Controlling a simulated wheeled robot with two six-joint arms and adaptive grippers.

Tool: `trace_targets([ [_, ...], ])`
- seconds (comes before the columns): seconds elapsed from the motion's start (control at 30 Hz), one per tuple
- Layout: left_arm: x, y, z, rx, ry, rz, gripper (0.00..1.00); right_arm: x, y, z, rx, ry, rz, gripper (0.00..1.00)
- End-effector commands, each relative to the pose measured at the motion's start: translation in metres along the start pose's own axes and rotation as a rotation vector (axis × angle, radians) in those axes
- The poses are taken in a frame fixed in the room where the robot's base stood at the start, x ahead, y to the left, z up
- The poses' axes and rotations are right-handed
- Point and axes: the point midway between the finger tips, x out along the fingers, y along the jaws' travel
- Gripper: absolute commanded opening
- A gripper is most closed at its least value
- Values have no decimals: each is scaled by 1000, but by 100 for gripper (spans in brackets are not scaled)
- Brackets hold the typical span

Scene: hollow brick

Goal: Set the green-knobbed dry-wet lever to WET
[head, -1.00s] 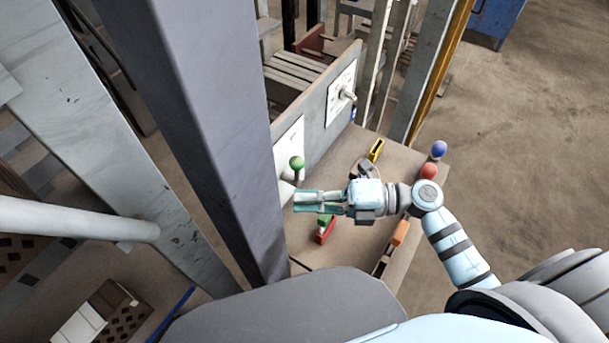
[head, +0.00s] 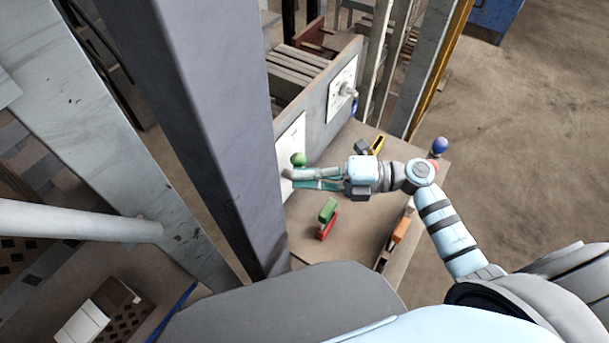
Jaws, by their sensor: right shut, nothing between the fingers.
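The green knob (head: 298,159) of the dry-wet lever sits in front of a white plate (head: 291,140) on the upright panel. The lever's shaft is mostly hidden behind my right gripper, and the plate's lettering cannot be read. My right gripper (head: 288,180) is shut and empty. It points left toward the plate, with its fingertips just below the green knob in the picture. I cannot tell whether the fingers touch the lever. My left gripper is not in view.
A second white plate with a dial (head: 345,90) is farther along the panel. On the bench (head: 300,222) stand a blue knob (head: 439,146), a partly hidden red knob, a green-and-red item (head: 327,219), an orange item (head: 400,229) and a yellow item (head: 377,144). A thick grey post (head: 215,130) stands close left.

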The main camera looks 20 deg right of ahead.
Motion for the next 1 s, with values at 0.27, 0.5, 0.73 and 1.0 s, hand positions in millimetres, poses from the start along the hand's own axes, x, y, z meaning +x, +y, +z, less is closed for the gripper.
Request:
trace_targets([
  [0.27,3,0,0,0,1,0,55,-2,-1,2,33,0,18,0],
  [0.5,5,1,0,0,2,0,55,-3,0,5,66,-1,37,0],
  [0.73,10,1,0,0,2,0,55,-6,0,10,127,-1,73,0],
  [1.0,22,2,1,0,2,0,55,-12,-2,20,271,-1,157,0],
])
